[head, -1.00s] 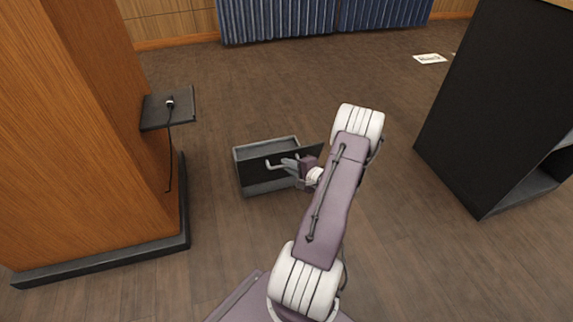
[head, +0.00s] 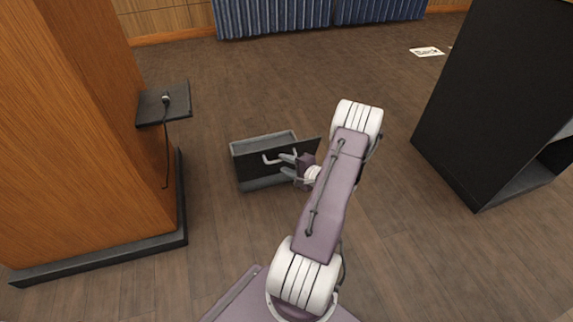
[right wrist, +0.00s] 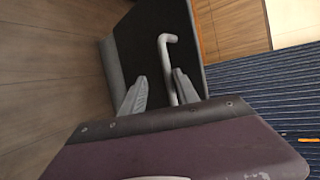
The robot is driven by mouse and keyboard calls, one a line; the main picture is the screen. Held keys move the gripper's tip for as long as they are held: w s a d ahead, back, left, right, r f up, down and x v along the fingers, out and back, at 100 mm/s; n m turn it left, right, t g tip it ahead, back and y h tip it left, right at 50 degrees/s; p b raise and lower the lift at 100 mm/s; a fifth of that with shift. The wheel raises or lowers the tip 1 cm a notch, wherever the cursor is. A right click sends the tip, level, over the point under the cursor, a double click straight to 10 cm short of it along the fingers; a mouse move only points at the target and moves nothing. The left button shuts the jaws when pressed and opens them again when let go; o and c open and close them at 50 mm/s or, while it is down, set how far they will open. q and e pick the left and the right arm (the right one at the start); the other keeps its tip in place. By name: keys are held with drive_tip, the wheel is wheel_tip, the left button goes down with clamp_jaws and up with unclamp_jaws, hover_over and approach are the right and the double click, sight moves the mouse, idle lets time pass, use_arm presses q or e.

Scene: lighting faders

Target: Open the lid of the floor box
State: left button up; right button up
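The floor box (head: 262,184) is a low grey box on the floor in the middle of the head view. Its dark lid (head: 249,165) stands tilted up, and part of the grey inside shows behind it. A pale bar handle (head: 268,160) is on the lid; it also shows in the right wrist view (right wrist: 165,58). My right gripper (head: 284,164) is at the lid. In the right wrist view its fingers (right wrist: 160,90) are apart, with the handle bar between them in the picture; I cannot tell whether they touch it. My left gripper is not in view.
A wooden cabinet (head: 85,140) with a small dark shelf (head: 163,104) and a hanging cable stands at left. A large black cabinet (head: 490,100) stands at right. Blue curtains (head: 270,18) hang at the back. The wooden floor around the box is clear.

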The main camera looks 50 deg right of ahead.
idle(0.4)
drive_tip(key=p+v, duration=0.6)
drive_tip(key=v, duration=0.3)
